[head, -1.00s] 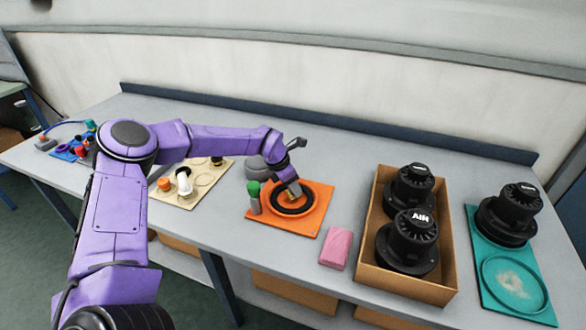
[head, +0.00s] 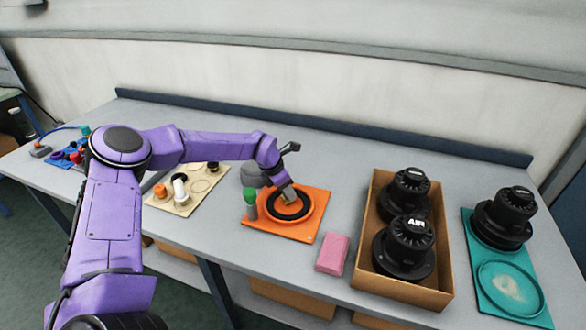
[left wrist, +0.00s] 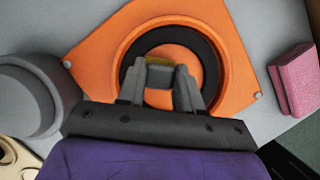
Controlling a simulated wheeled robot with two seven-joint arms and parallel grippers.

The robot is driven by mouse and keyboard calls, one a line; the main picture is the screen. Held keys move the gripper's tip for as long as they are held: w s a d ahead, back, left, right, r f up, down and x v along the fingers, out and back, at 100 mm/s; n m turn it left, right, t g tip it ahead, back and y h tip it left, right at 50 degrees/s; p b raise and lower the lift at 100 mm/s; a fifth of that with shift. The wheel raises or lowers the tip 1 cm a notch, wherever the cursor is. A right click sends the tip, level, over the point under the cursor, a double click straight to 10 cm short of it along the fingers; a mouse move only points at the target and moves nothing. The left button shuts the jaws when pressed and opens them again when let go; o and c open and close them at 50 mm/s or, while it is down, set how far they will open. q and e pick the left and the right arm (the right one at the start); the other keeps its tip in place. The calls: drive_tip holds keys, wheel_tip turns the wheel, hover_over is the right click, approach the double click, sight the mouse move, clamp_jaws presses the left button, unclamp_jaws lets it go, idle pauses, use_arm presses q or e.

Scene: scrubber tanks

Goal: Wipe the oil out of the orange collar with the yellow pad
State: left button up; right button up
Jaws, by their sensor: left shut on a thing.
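The orange collar (head: 314,208) is a round raised rim on an orange board. A black ring lies inside it, dark all the way round; I cannot tell whether this is oil. The collar also shows in the left wrist view (left wrist: 218,62). My left gripper (head: 288,196) reaches down into the collar from above. In the left wrist view its fingers (left wrist: 160,88) are shut on the yellow pad (left wrist: 162,60), of which only a yellowish edge shows. The pad is over the ring's inner side; contact is hard to tell. My right gripper is not in view.
A green-topped bottle (head: 250,200) and a grey round thing (head: 252,176) stand close to the collar. A pink block (head: 332,253) lies to the right, before a cardboard box (head: 452,270) with black caps. A teal board (head: 545,318) is far right. Bare table lies behind.

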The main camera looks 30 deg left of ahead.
use_arm(q)
drive_tip(key=r, duration=0.1)
drive_tip(key=r+p, duration=0.1)
drive_tip(key=r, duration=0.2)
drive_tip(key=shift+d, duration=0.35)
drive_tip(key=shift+w+r+p, duration=0.15)
drive_tip(key=shift+r+p, duration=0.85)
drive_tip(key=shift+r, duration=0.9)
drive_tip(key=shift+f, duration=0.1)
